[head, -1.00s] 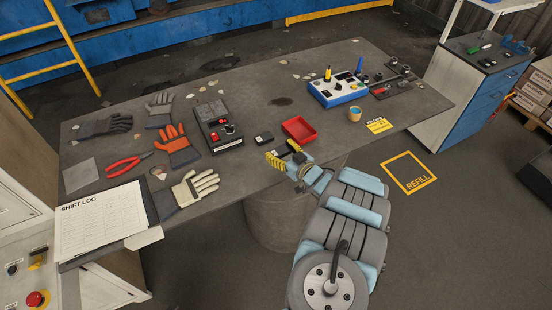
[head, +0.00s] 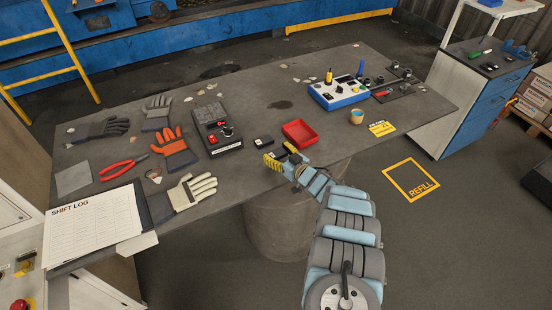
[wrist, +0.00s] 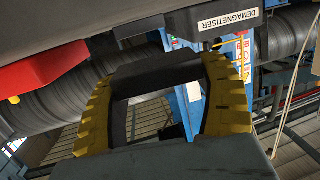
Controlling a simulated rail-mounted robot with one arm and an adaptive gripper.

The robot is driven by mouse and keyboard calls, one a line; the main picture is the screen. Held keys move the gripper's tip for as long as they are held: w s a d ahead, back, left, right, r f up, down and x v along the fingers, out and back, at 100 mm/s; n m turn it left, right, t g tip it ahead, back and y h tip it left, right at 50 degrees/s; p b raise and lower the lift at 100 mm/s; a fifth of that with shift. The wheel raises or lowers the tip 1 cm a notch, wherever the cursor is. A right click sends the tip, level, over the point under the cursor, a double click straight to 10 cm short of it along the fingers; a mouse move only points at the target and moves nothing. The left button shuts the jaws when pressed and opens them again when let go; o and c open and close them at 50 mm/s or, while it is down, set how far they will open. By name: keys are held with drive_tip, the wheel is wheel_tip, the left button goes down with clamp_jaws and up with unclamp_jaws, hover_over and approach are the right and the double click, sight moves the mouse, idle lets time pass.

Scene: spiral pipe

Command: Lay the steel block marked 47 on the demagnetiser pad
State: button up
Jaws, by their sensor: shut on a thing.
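My gripper (head: 280,158) is above the table's front edge, just in front of the red tray. In the wrist view its yellow ribbed fingers (wrist: 155,85) are shut on a dark block (wrist: 155,70), clear of the table. No number is readable on it. A white label reading DEMAGNETISER (wrist: 228,21) shows at the upper right of the wrist view. A dark box with red controls (head: 217,128), which appears to be the demagnetiser, lies on the table left of my gripper. A small dark piece (head: 263,140) lies between that box and the tray.
The red tray (head: 301,133) also shows in the wrist view (wrist: 45,70). A white-and-blue control box (head: 338,93) and a tan cup (head: 356,117) stand to the right. Gloves (head: 188,193), red pliers (head: 122,168) and a shift log (head: 95,228) lie left. The back middle is mostly clear.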

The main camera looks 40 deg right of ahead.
sight(276, 159)
drive_tip(key=shift+w+d+f+b, duration=0.15)
drive_tip(key=shift+w+f+b, duration=0.25)
drive_tip(key=shift+f, duration=0.2)
drive_tip(key=shift+f+b, duration=0.35)
drive_tip(key=shift+f, duration=0.75)
drive_tip(key=o, duration=1.2)
drive_tip(key=shift+o, duration=0.2)
drive_tip(key=shift+s+f, duration=0.1)
drive_tip(key=shift+f, duration=0.15)
